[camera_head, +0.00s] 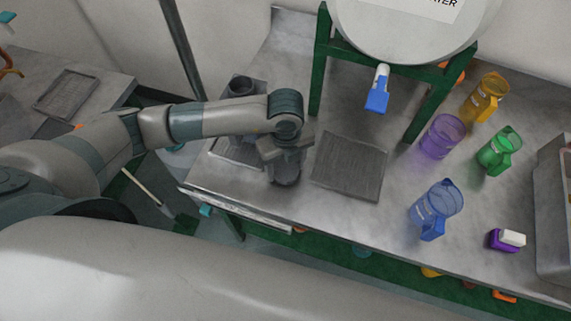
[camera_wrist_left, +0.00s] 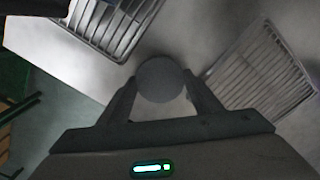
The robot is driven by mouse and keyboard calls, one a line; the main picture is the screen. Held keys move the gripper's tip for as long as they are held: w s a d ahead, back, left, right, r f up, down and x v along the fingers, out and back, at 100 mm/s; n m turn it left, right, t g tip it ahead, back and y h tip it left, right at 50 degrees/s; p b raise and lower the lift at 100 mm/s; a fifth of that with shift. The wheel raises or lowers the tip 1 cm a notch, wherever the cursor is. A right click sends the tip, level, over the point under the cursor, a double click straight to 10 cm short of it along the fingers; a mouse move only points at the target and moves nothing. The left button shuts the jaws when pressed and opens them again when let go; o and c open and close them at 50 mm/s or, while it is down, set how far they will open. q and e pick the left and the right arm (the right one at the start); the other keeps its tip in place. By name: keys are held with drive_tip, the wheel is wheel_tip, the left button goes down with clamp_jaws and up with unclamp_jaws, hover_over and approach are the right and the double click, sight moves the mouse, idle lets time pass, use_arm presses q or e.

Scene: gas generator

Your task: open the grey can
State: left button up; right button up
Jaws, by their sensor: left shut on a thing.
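My left gripper (camera_head: 284,152) points down over the metal bench between two grates. It is shut on the grey can (camera_head: 287,174), a short dark grey cylinder that shows below the fingers. In the left wrist view the can's round, plain grey top (camera_wrist_left: 160,79) sits between the two fingers of the gripper (camera_wrist_left: 161,92). The can's lower part is hidden there. I cannot tell whether the fingers hold a lid or the body, or whether the can touches the bench. My right gripper is not in view.
A ribbed grate (camera_head: 350,166) lies right of the can; another (camera_head: 238,152) lies left. A dark cylinder (camera_head: 241,86) stands behind my arm. A white tank with a blue tap (camera_head: 377,101) stands on a green frame (camera_head: 318,70). Purple (camera_head: 442,137), blue (camera_head: 437,208), green and yellow jugs stand right.

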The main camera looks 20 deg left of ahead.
use_arm(q)
drive_tip(key=shift+f, duration=0.5)
drive_tip(key=shift+f, duration=0.2)
drive_tip(key=o, duration=1)
drive_tip(key=shift+r, duration=0.1)
drive_tip(key=shift+o, duration=0.8)
drive_tip(key=shift+r, duration=0.1)
drive_tip(key=shift+r, duration=0.15)
